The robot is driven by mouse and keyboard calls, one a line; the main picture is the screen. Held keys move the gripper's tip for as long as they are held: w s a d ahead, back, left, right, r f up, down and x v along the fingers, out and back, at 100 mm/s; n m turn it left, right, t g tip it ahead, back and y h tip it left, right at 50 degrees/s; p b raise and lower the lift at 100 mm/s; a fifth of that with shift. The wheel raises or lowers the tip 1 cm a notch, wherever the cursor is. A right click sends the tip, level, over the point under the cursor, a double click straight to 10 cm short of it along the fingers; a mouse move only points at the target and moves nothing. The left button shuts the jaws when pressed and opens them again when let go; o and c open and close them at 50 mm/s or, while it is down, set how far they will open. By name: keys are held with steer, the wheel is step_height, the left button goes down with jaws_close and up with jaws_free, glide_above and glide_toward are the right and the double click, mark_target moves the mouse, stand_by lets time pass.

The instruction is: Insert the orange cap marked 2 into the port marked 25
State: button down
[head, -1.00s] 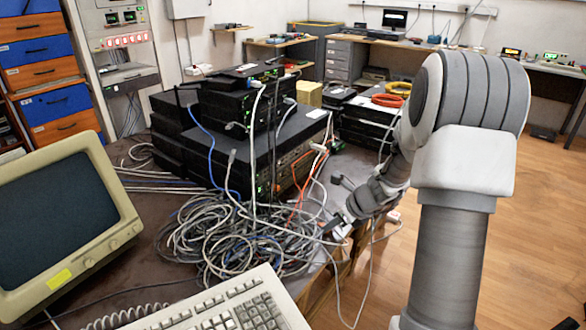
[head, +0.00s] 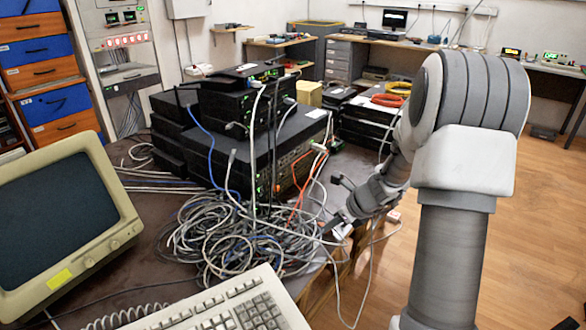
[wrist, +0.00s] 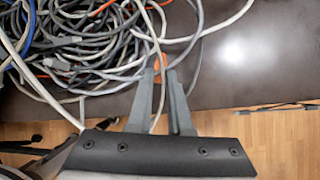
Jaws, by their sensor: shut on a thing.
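My gripper (head: 338,222) is low over the front right edge of the dark table, beside the cable heap. In the wrist view my two grey fingers (wrist: 160,75) come together at their tips on a small orange piece, the orange cap (wrist: 159,63). Its mark cannot be read, and the fingers hide part of it. The black network switch (head: 290,150), with rows of ports on its front, stands left of and beyond my gripper. The port marked 25 cannot be picked out, as the labels are too small.
A tangled heap of grey and blue cables (head: 235,235) lies in front of the switch. Orange and white cables hang from its ports. A keyboard (head: 225,305) and an old monitor (head: 60,225) stand at the left front. Open wooden floor (head: 540,220) lies to the right.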

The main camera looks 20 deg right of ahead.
steer(key=shift+r, duration=0.1)
stand_by(0.3)
steer(key=shift+r+p, duration=2.4)
steer(key=shift+r, duration=0.05)
steer(key=c, duration=1.4)
jaws_free()
steer(key=shift+c, duration=0.2)
jaws_close()
